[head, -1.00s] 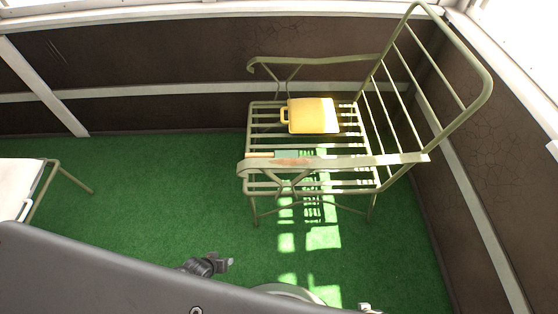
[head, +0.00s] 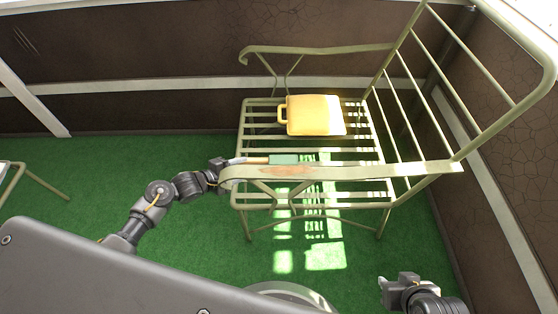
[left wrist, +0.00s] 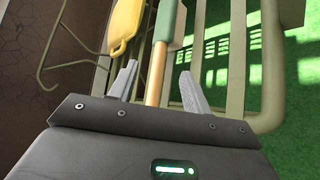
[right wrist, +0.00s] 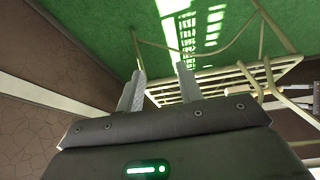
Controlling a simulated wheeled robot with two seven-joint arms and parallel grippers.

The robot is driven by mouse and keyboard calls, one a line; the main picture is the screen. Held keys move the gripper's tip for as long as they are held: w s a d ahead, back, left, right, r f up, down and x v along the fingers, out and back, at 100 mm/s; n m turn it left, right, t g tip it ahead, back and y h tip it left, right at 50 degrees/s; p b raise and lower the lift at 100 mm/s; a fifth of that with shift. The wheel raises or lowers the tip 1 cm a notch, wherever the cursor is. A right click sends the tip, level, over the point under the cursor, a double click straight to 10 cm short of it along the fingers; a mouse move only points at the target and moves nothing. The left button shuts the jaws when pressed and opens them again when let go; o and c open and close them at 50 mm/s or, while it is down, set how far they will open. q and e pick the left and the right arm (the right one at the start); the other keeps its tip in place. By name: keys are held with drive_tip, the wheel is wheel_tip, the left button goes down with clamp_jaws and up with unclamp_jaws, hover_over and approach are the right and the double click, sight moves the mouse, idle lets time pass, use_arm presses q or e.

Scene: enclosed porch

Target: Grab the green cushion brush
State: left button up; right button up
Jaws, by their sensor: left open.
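The green cushion brush (head: 284,159) lies on the slatted seat of the metal chair, its wooden handle pointing left. Its green head and handle also show in the left wrist view (left wrist: 167,25). My left gripper (head: 238,161) is at the handle end, by the chair's near armrest. In the left wrist view its two fingers are apart, one on each side of the handle, with gaps visible. My right gripper (head: 392,285) is low at the right, away from the brush. In the right wrist view its fingers (right wrist: 161,72) are apart with nothing between them.
The green metal chair (head: 262,190) has an armrest (head: 340,173) running close in front of the brush. Dark walls stand behind and right.

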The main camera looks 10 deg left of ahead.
sight(262, 162)
use_arm(q)
drive_tip(key=shift+a, duration=0.15)
use_arm(e)
drive_tip(key=shift+r, duration=0.1)
use_arm(q)
drive_tip(key=shift+w+f, duration=0.1)
drive_tip(key=shift+w, duration=0.05)
drive_tip(key=b+x, duration=0.1)
drive_tip(key=x, duration=0.3)
drive_tip(key=shift+w+f+b, duration=0.15)
drive_tip(key=shift+w+b, duration=0.05)
drive_tip(key=shift+b, duration=0.2)
drive_tip(key=shift+w+d+f, duration=0.2)
drive_tip(key=shift+w+d, duration=0.05)
drive_tip(key=shift+d, duration=0.2)
drive_tip(key=b+x, duration=0.2)
drive_tip(key=x, duration=0.2)
drive_tip(key=shift+w+f+b, duration=0.15)
drive_tip(key=shift+f+b, duration=0.1)
drive_tip(key=shift+b, duration=0.05)
drive_tip(key=shift+d, duration=0.15)
use_arm(e)
drive_tip(key=w+a+r+n+t+y, duration=0.2)
drive_tip(key=w+a+r+t+y, duration=0.4)
drive_tip(key=w+a+r+t, duration=0.2)
wheel_tip(262, 162, up, 3)
drive_tip(key=shift+w+a+n+t, duration=0.4)
drive_tip(key=shift+a+t, duration=0.5)
drive_tip(key=shift+a, duration=0.35)
